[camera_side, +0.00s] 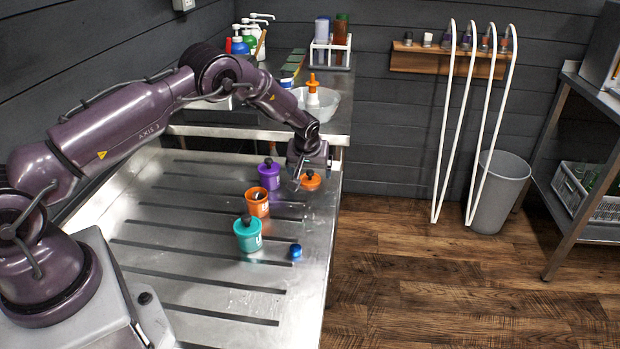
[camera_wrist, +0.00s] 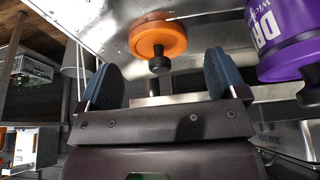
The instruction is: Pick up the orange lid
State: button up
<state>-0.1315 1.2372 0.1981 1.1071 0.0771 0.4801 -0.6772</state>
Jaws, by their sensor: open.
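The orange lid (camera_side: 311,181), a disc with a black knob, lies on the metal work surface near its right edge. In the wrist view the lid (camera_wrist: 158,40) shows ahead of my gripper, with its black knob roughly in line with the gap between the fingers. My gripper (camera_side: 297,182) is just left of the lid in the side view. In the wrist view my gripper (camera_wrist: 159,80) is open, its two dark blue finger pads wide apart with nothing between them. I cannot tell whether a finger touches the lid.
A purple pot (camera_side: 268,174) with a black-knobbed lid stands close to the left. A white basin (camera_side: 325,105) is behind. The surface's left part is clear.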

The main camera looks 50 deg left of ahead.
jog(key=shift+w+a+f, duration=0.2)
jog(key=shift+f, duration=0.45)
jog(key=c, duration=0.9)
jog(key=shift+c, duration=0.2)
jog(key=shift+r, duration=0.15)
